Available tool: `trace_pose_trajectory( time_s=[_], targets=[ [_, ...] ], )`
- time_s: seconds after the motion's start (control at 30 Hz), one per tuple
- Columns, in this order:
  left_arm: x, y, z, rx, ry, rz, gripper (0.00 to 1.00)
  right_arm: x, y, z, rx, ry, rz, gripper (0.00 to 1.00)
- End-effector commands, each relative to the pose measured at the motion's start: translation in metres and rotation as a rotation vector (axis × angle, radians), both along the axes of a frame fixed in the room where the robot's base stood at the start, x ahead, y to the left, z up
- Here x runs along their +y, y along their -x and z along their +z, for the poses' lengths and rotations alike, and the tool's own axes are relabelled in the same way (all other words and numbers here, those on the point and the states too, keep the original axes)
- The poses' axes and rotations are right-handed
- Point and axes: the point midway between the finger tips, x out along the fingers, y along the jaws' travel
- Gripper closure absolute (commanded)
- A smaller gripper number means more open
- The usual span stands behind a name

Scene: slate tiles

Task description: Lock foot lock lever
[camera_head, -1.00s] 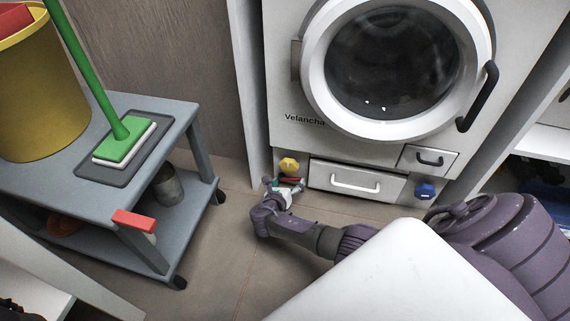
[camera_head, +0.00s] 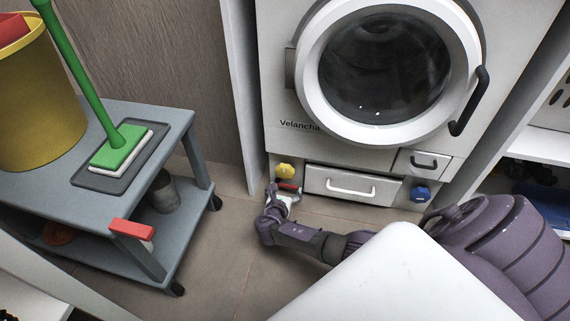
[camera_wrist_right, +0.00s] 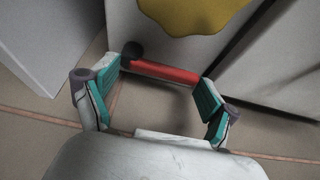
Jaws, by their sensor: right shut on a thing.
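In the right wrist view the red bar (camera_wrist_right: 166,72) runs from a dark round pivot toward the right finger, slightly tilted down to the right. My right gripper (camera_head: 284,196) is at the lever, low near the floor, and is shut on it. In the wrist view its teal-padded fingers (camera_wrist_right: 158,97) stand either side of the bar; the exact contact is hard to see. My left gripper is not in view.
A white drawer (camera_head: 350,186) and a blue knob (camera_head: 420,193) are right of the lever. A grey cart (camera_head: 60,190) with a yellow bucket (camera_head: 40,110) and green mop (camera_head: 118,150) stands left. Tiled floor (camera_head: 225,245) is free between cart and machine.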

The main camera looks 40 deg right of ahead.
Motion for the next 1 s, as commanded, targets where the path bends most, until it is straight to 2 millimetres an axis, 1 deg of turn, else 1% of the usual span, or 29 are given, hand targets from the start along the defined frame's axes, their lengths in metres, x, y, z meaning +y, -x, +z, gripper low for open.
trace_pose_trajectory(
  time_s=[0.03,0.1,0.33,0.47,0.63,0.9,1.0],
  targets=[
    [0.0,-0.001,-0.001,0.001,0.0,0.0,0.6,-0.013,0.003,0.0,0.001,0.007,-0.024,0.12],
    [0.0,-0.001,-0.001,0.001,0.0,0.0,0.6,-0.012,0.003,0.0,0.003,0.008,-0.023,0.01],
    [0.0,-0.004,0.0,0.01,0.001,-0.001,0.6,-0.01,0.003,0.0,0.002,0.008,-0.018,0.0],
    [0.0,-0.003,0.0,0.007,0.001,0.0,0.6,-0.004,0.007,0.002,0.003,0.007,-0.014,0.0],
    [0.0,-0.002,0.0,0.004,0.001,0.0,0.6,0.014,0.02,0.011,0.001,0.003,-0.01,0.0],
    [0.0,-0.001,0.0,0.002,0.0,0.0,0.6,0.053,0.053,0.031,0.002,0.0,-0.009,0.0],
    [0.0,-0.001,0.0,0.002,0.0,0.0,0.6,0.065,0.063,0.037,0.002,0.0,-0.011,0.0]
  ],
)
